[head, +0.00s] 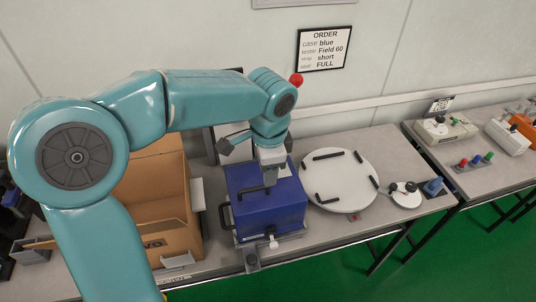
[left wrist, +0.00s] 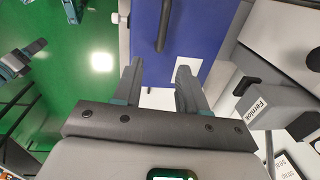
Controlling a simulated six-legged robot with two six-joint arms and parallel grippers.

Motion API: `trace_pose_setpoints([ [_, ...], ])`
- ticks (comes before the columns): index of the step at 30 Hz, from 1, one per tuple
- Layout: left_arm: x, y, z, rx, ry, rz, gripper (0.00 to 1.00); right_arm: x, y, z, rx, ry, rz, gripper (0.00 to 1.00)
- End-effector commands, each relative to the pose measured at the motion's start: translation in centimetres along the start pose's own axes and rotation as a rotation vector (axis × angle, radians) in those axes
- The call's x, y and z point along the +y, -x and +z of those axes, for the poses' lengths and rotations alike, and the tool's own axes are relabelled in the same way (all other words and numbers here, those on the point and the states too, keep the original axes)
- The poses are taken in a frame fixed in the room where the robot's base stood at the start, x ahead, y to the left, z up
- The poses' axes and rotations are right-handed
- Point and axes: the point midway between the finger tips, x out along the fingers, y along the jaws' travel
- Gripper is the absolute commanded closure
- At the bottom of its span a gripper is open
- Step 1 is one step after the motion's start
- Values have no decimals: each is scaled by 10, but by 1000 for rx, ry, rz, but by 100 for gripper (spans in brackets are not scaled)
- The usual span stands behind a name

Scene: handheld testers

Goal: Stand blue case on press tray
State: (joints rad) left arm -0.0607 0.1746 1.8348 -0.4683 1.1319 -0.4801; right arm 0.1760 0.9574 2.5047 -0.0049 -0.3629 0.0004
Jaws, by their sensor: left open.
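The blue case (head: 283,212) is a box with a dark handle on top and another on its left side. It rests on a grey metal tray (head: 283,238), which shows only along the front; I cannot tell how fully it is seated. My left gripper (head: 270,180) is over the case, close to the top handle. In the left wrist view its fingers (left wrist: 158,82) are apart with nothing between them, pointing at the case (left wrist: 205,22) and its handle (left wrist: 165,25). A dark and teal part at that view's left edge seems to be my right gripper (left wrist: 22,58).
An open cardboard box (head: 170,215) stands left of the case. A round white turntable (head: 340,185) with black bars is to the right, beside a small white disc (head: 406,198) and a blue piece (head: 433,187). Testers stand on the far-right table. An order sign (head: 324,48) hangs behind.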

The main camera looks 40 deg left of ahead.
Motion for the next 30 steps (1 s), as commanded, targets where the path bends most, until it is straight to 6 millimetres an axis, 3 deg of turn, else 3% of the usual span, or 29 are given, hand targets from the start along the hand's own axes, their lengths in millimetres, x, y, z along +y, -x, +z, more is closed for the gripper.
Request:
trace_pose_setpoints([
  [3,0,26,-1,4,0,-1,58,-1,2,0,0,0,0,24],
  [9,0,47,0,1,0,0,58,-1,4,0,0,0,0,24],
  [30,0,49,0,0,0,1,58,-1,4,0,0,0,0,24],
])
